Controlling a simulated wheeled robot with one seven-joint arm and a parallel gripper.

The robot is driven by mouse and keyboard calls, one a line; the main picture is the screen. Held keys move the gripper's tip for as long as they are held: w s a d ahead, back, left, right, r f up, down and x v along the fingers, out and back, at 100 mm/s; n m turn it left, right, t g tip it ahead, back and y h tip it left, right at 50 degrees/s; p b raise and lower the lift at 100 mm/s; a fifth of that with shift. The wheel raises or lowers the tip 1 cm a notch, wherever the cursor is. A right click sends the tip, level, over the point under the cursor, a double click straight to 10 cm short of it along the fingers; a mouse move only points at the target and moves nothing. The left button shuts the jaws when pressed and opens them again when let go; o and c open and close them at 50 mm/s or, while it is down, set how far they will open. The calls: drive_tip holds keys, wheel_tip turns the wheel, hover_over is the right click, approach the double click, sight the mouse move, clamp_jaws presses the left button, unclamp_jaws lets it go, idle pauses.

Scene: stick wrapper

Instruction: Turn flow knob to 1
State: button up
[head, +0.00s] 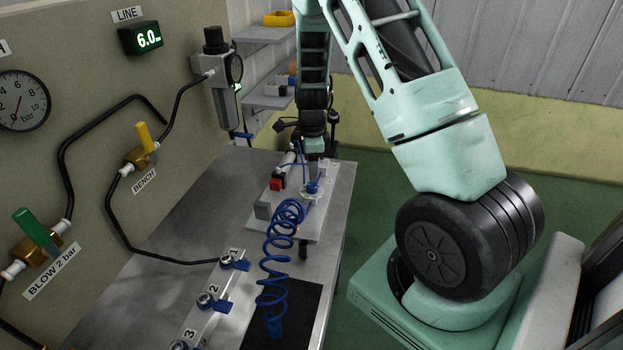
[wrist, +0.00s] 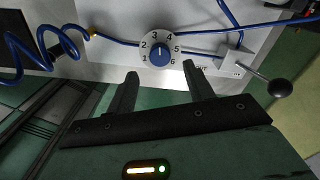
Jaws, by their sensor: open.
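The flow knob (wrist: 159,54) is a small blue knob on a round white dial numbered 1 to 6, at the top middle of the wrist view. Its light mark seems to point between 3 and 4, but it is too small to be sure. In the head view the blue knob (head: 312,187) is on the white plate, just below my gripper (head: 314,163). In the wrist view my gripper (wrist: 160,72) is open, with its two dark fingers apart and empty. The knob appears between and just beyond the fingertips; I see no contact.
A black-ball lever (wrist: 279,88) stands right of the dial in the wrist view. A coiled blue hose (head: 275,255) rises near the plate (head: 300,225). The panel gauge (head: 20,100) is at left.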

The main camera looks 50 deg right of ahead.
sight(312, 185)
drive_tip(key=shift+f+p, duration=0.35)
drive_tip(key=shift+f, duration=2.45)
drive_tip(key=c, duration=1)
